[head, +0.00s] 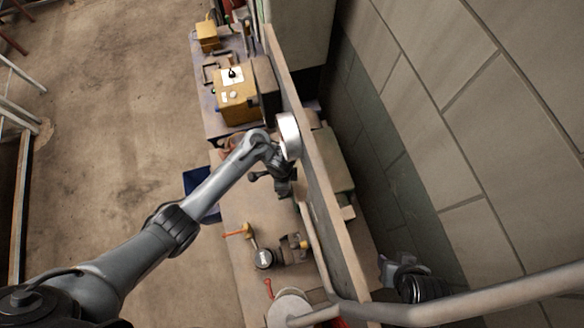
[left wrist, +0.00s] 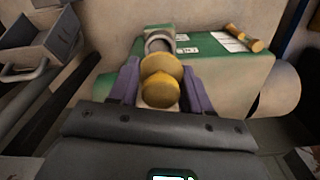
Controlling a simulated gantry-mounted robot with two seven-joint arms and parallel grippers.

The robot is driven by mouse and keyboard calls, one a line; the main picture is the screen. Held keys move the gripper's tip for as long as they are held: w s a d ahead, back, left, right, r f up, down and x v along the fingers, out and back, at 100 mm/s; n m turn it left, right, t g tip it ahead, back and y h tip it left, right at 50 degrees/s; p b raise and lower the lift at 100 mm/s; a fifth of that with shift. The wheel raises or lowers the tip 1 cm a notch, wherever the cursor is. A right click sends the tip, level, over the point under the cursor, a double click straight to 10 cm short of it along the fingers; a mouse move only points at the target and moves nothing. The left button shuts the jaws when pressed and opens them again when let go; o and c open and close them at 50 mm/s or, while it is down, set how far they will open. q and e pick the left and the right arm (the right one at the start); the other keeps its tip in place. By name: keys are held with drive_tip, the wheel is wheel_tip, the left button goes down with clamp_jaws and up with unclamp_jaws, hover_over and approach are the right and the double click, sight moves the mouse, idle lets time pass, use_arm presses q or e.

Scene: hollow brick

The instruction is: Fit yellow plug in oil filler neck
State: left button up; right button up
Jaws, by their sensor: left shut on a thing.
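My left gripper (left wrist: 161,82) has purple fingers shut on the yellow plug (left wrist: 160,92), a round knob with a wider disc. In the left wrist view the oil filler neck (left wrist: 160,35), a grey ring on a green-topped beige housing (left wrist: 115,55), shows just beyond the plug. The plug overlaps its near side; whether they touch is hidden. In the head view my left gripper (head: 284,184) is over the bench beside the long partition, and the plug cannot be made out. What seems to be my right gripper (head: 392,268) is at lower right, its fingers unclear.
A yellow-handled part (left wrist: 243,38) and white labels lie on the green top at right. A blue-grey open bin (left wrist: 45,45) stands at left. In the head view the bench (head: 240,205) holds small tools, and a yellow box (head: 237,95) stands farther back. The partition (head: 318,170) runs alongside.

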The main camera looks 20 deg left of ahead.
use_arm(q)
wheel_tip(320, 180, down, 2)
drive_tip(key=shift+f+b, duration=0.25)
drive_tip(key=shift+b, duration=0.5)
drive_tip(key=shift+r, duration=0.1)
use_arm(e)
wheel_tip(320, 180, down, 2)
drive_tip(key=shift+a+f, duration=0.1)
drive_tip(key=shift+w, duration=0.1)
use_arm(q)
drive_tip(key=shift+f, duration=0.45)
use_arm(e)
drive_tip(key=shift+f, duration=0.2)
use_arm(q)
drive_tip(key=shift+f+b, duration=0.55)
drive_tip(key=shift+f, duration=0.05)
use_arm(e)
drive_tip(key=shift+f, duration=0.5)
use_arm(q)
drive_tip(key=shift+r, duration=0.15)
use_arm(e)
drive_tip(key=shift+r, duration=0.2)
use_arm(q)
drive_tip(key=shift+r+p, duration=0.15)
drive_tip(key=shift+p, duration=0.3)
use_arm(e)
drive_tip(key=shift+r, duration=0.2)
